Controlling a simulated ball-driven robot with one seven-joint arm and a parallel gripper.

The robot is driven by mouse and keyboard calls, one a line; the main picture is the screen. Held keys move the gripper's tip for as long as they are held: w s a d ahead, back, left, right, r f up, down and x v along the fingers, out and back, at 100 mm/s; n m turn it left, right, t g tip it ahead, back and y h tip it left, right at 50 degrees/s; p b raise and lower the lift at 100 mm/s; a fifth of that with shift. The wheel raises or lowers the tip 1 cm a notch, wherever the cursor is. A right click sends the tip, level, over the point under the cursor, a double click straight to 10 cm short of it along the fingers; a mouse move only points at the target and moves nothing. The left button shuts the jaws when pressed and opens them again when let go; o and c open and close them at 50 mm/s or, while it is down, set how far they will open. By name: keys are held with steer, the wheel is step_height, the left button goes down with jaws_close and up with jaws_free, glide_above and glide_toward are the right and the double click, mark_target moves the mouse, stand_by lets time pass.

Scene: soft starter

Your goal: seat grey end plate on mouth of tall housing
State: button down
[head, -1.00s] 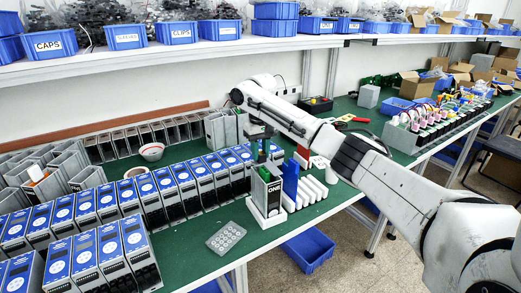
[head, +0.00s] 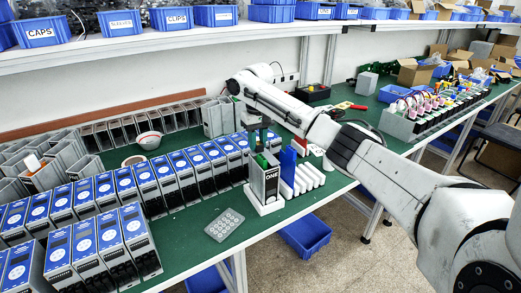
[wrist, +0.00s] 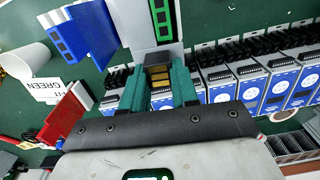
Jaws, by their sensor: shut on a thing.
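The tall housing (head: 265,179), dark-sided with a "ONE" label, stands upright in a white base near the table's front edge. My gripper (head: 264,145) is directly above its top. In the wrist view, the teal fingers of my gripper (wrist: 158,76) are shut around a small piece with dark and yellowish parts. A light grey face (wrist: 160,50), probably the grey end plate, shows just past the fingertips. Its edges blend with the grey body behind, where a green frame shows. I cannot tell whether plate and mouth touch. The head view hides the plate behind my gripper.
A blue part (head: 287,168) and a white slotted rack (head: 308,178) stand close to the housing's right. A row of blue-topped units (head: 187,168) runs along its left.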

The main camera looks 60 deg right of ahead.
steer(key=shift+f, duration=0.45)
stand_by(0.3)
steer(key=shift+c, duration=1.1)
jaws_free()
steer(key=shift+r+p, duration=3.5)
steer(key=shift+p, duration=0.1)
